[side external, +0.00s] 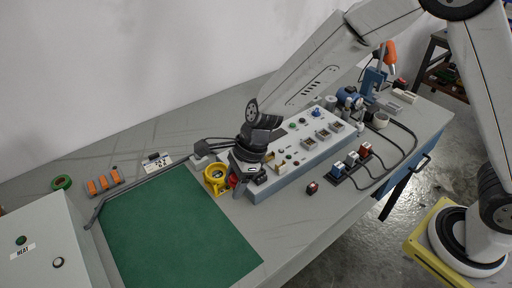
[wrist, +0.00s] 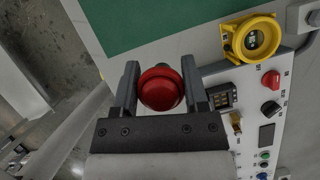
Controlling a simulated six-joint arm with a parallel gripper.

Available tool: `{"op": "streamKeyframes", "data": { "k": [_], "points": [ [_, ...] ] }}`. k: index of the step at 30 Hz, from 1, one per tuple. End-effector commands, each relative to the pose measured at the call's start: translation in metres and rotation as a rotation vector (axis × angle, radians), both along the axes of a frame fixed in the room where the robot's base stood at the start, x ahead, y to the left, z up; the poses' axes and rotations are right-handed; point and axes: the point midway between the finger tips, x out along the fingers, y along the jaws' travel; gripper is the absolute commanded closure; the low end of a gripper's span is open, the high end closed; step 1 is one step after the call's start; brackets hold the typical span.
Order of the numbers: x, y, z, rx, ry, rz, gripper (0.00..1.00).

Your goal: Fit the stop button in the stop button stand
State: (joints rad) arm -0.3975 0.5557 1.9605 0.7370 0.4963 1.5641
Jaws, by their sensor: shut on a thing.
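The stop button (wrist: 161,88) is a red round knob held between the two dark fingers of my gripper (wrist: 160,80) in the wrist view. Its red edge also shows under my gripper (side external: 236,186) in the side view. The stop button stand is a yellow ring-shaped holder (wrist: 255,39) at the upper right of the wrist view, apart from the button. The stand also shows in the side view (side external: 213,177), just left of my gripper. My gripper is shut on the button. The button's underside is hidden.
A green mat (side external: 170,225) lies left of and in front of the stand. The control panel (side external: 300,145), with several knobs and switches, stands just right of my gripper. A black power strip (side external: 350,167) and loose cables lie farther right. Orange blocks (side external: 103,183) sit at the left.

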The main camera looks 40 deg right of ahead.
Motion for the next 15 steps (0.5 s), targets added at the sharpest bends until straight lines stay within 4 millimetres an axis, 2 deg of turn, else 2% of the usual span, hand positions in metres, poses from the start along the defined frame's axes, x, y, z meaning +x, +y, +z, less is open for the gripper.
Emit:
{"op": "streamKeyframes", "data": {
  "k": [15],
  "points": [
    [0.099, -0.01, -0.006, 0.005, -0.002, 0.001, 1.0]
  ]
}}
